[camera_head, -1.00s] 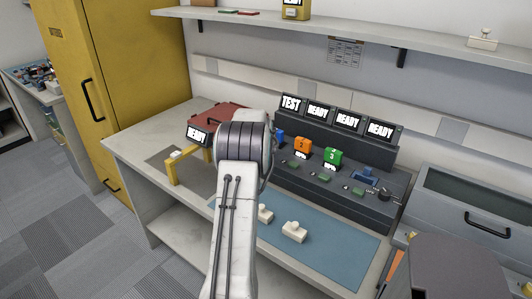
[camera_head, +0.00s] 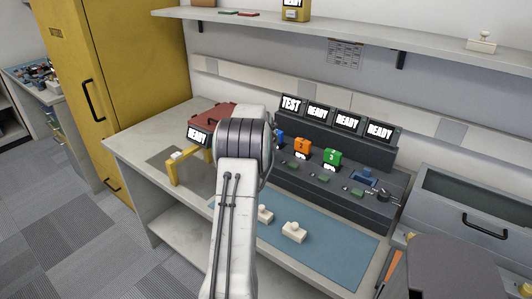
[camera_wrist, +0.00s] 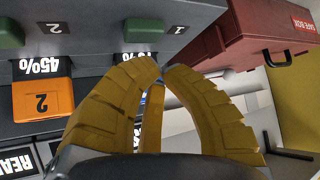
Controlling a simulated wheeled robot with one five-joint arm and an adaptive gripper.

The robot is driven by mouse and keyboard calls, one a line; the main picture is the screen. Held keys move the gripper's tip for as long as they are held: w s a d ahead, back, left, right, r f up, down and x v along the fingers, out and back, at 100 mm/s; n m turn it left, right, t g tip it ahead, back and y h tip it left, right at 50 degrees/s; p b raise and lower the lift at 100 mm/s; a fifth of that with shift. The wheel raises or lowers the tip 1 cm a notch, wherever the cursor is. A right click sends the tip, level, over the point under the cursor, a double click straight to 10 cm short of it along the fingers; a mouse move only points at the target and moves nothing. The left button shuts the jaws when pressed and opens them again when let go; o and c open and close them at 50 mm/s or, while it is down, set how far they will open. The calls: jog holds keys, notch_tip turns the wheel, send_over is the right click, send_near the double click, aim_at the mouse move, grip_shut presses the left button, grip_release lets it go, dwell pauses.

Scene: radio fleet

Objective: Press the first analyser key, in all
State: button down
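The analyser (camera_head: 345,165) is a dark console at the back of the bench with a row of screens. Its first screen (camera_head: 291,103) reads TEST; the other three read READY. In the wrist view, which is upside down, a green key (camera_wrist: 145,30) is beside the label 1 and another green key (camera_wrist: 10,32) is beside the label 2. In the head view my arm hides the first key. My gripper (camera_wrist: 162,68) has yellow fingers with tips together, empty, just below the first key in the picture. I cannot tell whether they touch the panel.
An orange radio (camera_wrist: 42,98) marked 2 and a green radio (camera_head: 332,157) marked 3 stand in the console. A red safe box (camera_wrist: 265,35) lies to its left. A yellow stand (camera_head: 187,167) is at the bench's left. Pale knobbed blocks (camera_head: 294,232) sit on the blue mat (camera_head: 335,250).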

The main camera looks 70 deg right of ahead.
jog(key=shift+r+p, duration=1.25)
jog(key=shift+r, duration=1)
